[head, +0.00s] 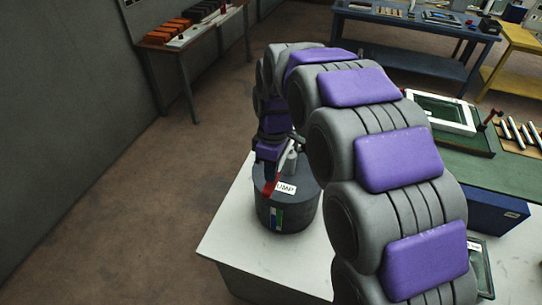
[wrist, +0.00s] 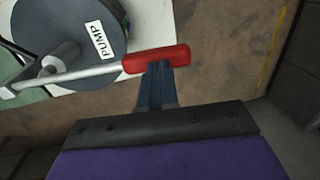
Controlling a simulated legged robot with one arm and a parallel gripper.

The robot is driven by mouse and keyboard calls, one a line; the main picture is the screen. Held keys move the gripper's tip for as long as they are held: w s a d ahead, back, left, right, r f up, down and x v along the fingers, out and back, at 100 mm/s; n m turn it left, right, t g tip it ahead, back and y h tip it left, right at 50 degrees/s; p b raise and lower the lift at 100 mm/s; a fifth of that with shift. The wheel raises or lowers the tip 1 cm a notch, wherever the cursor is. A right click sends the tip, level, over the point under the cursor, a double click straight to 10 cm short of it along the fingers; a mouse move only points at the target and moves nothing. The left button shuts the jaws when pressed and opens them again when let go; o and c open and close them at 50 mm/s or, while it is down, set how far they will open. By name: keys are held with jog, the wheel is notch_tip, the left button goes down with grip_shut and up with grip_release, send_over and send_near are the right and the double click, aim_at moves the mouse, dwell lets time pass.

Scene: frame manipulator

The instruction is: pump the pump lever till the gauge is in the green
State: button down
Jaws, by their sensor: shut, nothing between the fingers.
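The pump is a dark round drum (head: 290,212) with a white PUMP label, standing on the white table; its top also shows in the wrist view (wrist: 75,22). Its lever has a grey rod and a red handle (head: 270,187). In the head view the handle hangs low over the drum's near side. In the wrist view the red handle (wrist: 150,60) lies across the tips of my gripper (wrist: 160,68). My gripper is shut and empty, right at the handle; contact is unclear. A small strip with blue and green, perhaps the gauge (head: 276,218), is on the drum's side, too small to read.
The white table (head: 225,235) is bare left of the drum. My arm arches over its right part. A green tray with a white frame (head: 440,112) stands to the right. A bench with orange blocks (head: 170,35) is at the back left, with open floor between.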

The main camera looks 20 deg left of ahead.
jog(key=shift+f, duration=0.5)
jog(key=shift+s, duration=0.1)
